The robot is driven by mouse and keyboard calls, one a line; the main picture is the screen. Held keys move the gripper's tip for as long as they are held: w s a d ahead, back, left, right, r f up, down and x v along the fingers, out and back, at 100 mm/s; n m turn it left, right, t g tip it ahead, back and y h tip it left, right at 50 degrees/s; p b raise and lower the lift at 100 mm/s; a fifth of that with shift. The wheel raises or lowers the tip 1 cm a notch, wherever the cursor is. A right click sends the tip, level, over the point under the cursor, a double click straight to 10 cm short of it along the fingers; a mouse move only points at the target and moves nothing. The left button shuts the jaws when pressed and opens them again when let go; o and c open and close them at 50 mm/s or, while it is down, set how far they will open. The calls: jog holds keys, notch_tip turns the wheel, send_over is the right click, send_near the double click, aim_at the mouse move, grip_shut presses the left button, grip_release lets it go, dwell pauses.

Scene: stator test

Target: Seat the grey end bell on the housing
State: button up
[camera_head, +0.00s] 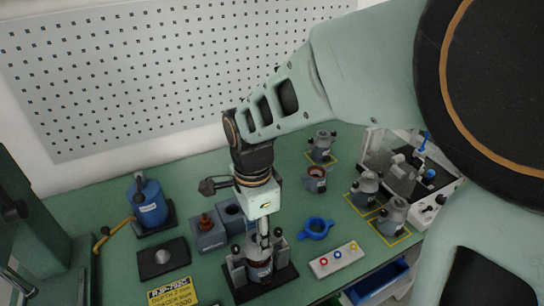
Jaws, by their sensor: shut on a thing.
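The housing (261,272) stands upright in a clamp fixture on a black base plate (240,290) at the front middle of the bench. My gripper (264,238) points down directly above it. Its jaws are shut on a small grey part, which I take to be the grey end bell; the fingers and the fixture hide most of it. I cannot tell whether this part touches the housing.
A blue ring-shaped part (316,228) and a button panel (337,258) lie right of the fixture. Grey blocks (207,234) stand behind left. A blue motor (148,205) is farther left. Grey assemblies (367,187) stand at right. A yellow sign (172,292) lies front left.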

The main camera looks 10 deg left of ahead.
jog(key=shift+f+b, duration=0.3)
jog(key=shift+f, duration=0.25)
jog(key=shift+f, duration=0.1)
jog(key=shift+f+b, duration=0.9)
jog(key=shift+f, duration=0.2)
jog(key=o, duration=1.1)
notch_tip(320, 180, up, 8)
jog(key=shift+f, duration=0.2)
